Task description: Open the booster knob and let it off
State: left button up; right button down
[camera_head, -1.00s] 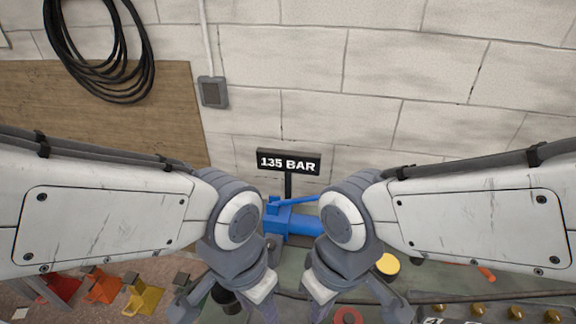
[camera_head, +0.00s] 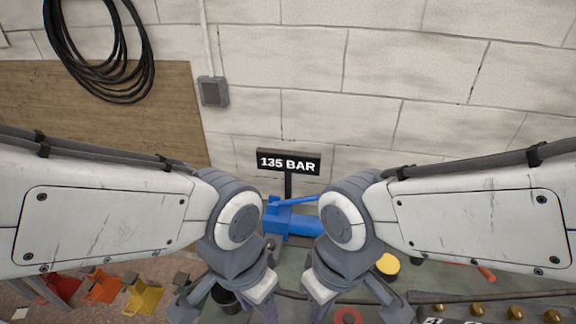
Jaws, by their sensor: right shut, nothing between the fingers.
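A blue pump-like body with a lever (camera_head: 292,222) stands behind my wrists, partly hidden by them. A sign (camera_head: 288,163) above it reads "135 BAR". A red round part (camera_head: 348,316) shows at the bottom edge, cut off by the frame. A yellow round cap (camera_head: 388,264) sits to the right of my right wrist. I cannot tell which part is the booster knob. My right gripper (camera_head: 322,290) points down near the bottom middle, shut and empty. My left gripper (camera_head: 262,290) is beside it, to the left; its fingertips do not show clearly.
Orange and yellow brackets (camera_head: 142,298) lie at the lower left. A panel with several brass knobs (camera_head: 478,309) is at the lower right. An orange-red handle (camera_head: 487,273) lies behind it. A black cable coil (camera_head: 100,55) hangs on the block wall.

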aim_at(271, 244)
jog(key=u, duration=0.15)
jog(key=k, duration=0.95)
jog(key=u, duration=0.85)
jog(key=i, duration=1.35)
jog(key=z, duration=1.35)
